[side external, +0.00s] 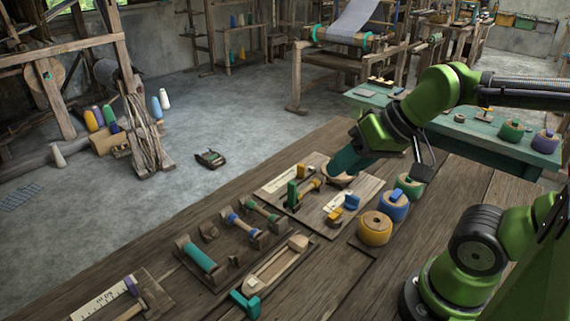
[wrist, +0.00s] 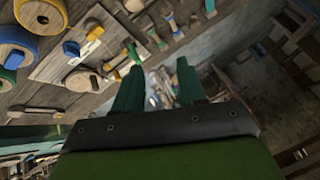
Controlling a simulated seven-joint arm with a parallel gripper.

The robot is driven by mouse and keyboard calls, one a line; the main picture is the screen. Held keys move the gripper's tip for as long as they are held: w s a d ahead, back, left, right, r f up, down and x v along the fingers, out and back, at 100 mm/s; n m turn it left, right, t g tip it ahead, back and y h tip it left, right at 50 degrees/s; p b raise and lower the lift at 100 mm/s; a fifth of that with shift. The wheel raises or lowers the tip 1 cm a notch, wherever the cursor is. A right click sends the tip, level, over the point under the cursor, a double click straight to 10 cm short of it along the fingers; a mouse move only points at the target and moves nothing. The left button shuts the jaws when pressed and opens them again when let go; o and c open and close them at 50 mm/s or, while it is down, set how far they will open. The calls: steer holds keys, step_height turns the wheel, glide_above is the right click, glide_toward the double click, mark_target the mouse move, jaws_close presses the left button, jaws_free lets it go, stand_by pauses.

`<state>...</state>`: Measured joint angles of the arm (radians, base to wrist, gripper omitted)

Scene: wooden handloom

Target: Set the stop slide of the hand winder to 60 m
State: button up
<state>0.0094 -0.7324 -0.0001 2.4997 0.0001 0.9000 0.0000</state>
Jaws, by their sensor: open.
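A wooden board (side external: 366,190) on the bench carries pale marked strips, small coloured blocks and a round wooden part. The markings are too small to read, and I cannot tell which block is the stop slide. My gripper (side external: 342,169) is over the board's back right part, hiding some of it. In the wrist view my gripper (wrist: 157,54) is open with nothing between its fingers; the board (wrist: 50,67) is at upper left.
Yellow (side external: 375,229), blue (side external: 393,206) and green (side external: 409,186) round pieces stand right of the board. A rack with a teal roller (side external: 198,256) and a wooden shuttle-like piece (side external: 275,265) lie left of it. A ruler with a purple slide (side external: 132,287) is at lower left.

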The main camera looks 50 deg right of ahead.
steer(key=w+d+f+g+h, duration=0.1)
steer(key=w+d+g, duration=0.1)
steer(key=w+d, duration=0.35)
steer(key=w+d+f+g, duration=0.1)
steer(key=w+d+g, duration=0.15)
steer(key=w, duration=0.65)
steer(key=n+g+h, duration=0.1)
steer(key=n+g, duration=0.2)
steer(key=n, duration=0.1)
glide_above(301, 165)
steer(key=shift+f, duration=2.3)
steer(key=shift+t, duration=0.25)
step_height(301, 165, down, 16)
steer(key=shift+r, duration=0.1)
jaws_close()
